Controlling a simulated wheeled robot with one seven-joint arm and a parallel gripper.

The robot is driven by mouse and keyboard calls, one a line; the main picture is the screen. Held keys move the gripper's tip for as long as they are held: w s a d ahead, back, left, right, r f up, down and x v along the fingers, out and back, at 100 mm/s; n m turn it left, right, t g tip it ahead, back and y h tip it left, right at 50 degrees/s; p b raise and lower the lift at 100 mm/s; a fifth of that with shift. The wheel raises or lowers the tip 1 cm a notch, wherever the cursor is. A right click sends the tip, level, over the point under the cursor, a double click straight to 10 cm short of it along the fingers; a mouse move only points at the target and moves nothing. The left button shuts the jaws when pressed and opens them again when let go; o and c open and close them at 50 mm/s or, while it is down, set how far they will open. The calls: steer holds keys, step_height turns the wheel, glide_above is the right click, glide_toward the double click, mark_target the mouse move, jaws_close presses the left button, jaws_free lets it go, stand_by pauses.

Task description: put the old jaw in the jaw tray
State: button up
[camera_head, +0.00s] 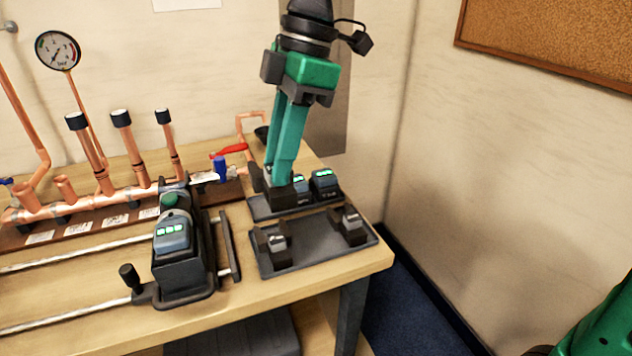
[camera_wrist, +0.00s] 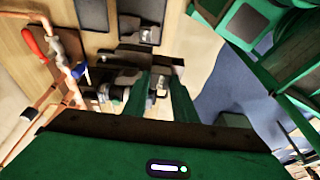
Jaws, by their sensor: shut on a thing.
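My gripper (camera_head: 279,178) points down at the back right of the bench, its green fingers close together on a dark block, which looks like the old jaw (camera_head: 282,198). The held jaw is in front of the left part of the battery charger; I cannot tell whether it touches it. The jaw tray (camera_head: 313,263) is a dark, shallow tray nearer the bench's front right corner. It bears one dark jaw (camera_head: 275,247) at left and another (camera_head: 349,226) at right, with bare room between. In the wrist view my fingers (camera_wrist: 158,88) partly hide what they hold.
The charger holds packs with green lights (camera_head: 324,182). A dark tool with a green-lit pack (camera_head: 178,250) stands left of the tray. The copper manifold (camera_head: 110,195), a red lever (camera_head: 232,150) and a blue handle (camera_head: 220,168) are behind and left.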

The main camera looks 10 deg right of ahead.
steer(key=w+d+f, duration=0.3)
steer(key=f, duration=0.4)
steer(key=w+d+f, duration=0.3)
steer(key=f, duration=0.5)
steer(key=shift+w+d, duration=0.25)
steer(key=shift+w, duration=0.15)
steer(key=shift+f, duration=1.75)
stand_by(1.0)
steer(key=o, duration=1.5)
step_height(320, 180, up, 8)
stand_by(0.6)
